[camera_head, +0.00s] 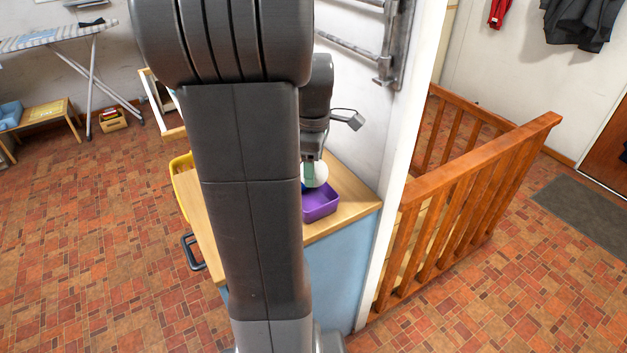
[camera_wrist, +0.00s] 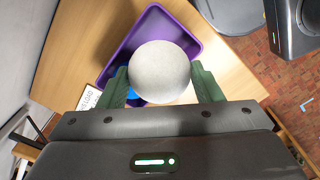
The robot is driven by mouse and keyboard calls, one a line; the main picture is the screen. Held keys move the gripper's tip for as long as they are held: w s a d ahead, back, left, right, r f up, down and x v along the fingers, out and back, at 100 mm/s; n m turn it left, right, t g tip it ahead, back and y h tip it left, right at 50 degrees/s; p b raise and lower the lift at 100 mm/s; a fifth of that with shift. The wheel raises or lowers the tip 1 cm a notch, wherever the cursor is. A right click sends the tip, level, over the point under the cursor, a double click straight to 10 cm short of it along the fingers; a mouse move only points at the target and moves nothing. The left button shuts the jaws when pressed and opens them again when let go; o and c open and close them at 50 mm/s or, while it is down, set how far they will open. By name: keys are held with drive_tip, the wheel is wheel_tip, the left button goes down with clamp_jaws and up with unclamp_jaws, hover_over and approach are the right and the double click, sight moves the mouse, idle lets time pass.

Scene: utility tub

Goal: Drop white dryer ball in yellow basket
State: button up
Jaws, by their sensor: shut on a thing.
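The white dryer ball (camera_wrist: 160,70) is round and pale, held between the green fingers of my gripper (camera_wrist: 162,86) in the wrist view. In the head view the ball (camera_head: 319,174) shows at the fingers of my gripper (camera_head: 309,174), over or just beside the purple tray. My gripper is shut on it. A yellow basket (camera_head: 180,168) shows as a sliver at the left end of the wooden counter in the head view; my arm hides most of it. The wrist view does not show the yellow basket.
A purple tray (camera_head: 320,205) sits on the wooden counter top (camera_head: 346,218); it also shows in the wrist view (camera_wrist: 125,52). Something blue (camera_wrist: 136,97) is partly hidden below the ball. A wall stands close behind the counter. A wooden railing (camera_head: 480,190) is to the right.

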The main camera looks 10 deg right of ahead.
drive_tip(key=shift+r, duration=1.2)
